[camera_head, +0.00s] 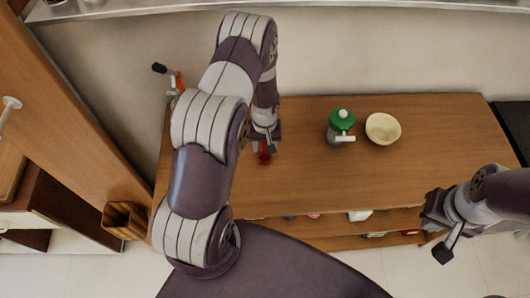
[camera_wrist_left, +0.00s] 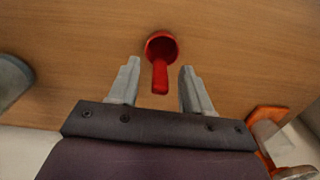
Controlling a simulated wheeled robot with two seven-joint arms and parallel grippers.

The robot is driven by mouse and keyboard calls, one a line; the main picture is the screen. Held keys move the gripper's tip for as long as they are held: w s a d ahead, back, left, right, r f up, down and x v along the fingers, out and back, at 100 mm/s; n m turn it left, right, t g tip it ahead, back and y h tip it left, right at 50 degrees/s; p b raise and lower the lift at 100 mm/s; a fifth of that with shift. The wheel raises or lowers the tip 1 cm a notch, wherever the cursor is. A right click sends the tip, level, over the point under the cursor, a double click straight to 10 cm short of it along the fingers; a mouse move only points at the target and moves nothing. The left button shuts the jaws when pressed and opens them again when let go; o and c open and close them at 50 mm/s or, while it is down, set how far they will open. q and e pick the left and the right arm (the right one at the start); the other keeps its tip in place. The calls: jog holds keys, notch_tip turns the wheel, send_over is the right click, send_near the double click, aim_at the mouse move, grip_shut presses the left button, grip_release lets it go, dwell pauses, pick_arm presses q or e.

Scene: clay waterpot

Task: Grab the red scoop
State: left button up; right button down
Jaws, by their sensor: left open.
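The red scoop (camera_head: 264,158) lies on the wooden table (camera_head: 310,180), mostly hidden under my left gripper (camera_head: 265,140) in the head view. In the left wrist view the scoop (camera_wrist_left: 160,55) shows its round bowl ahead and its handle pointing back toward the palm. My left gripper (camera_wrist_left: 155,88) is open, one finger on each side of the handle, with gaps on both sides. I cannot tell its exact height over the table. My right gripper (camera_head: 438,222) is off the table's right front; its finger opening is not clear.
A green-topped bottle (camera_head: 342,123) and a cream bowl (camera_head: 383,129) stand on the table to the right. An orange and grey object (camera_head: 176,82) is at the back left, partly behind my arm. The table's middle front is clear.

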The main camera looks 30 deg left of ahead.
pick_arm(q)
jog(key=shift+a+f, duration=0.1)
jog(key=shift+f, duration=0.15)
grip_shut()
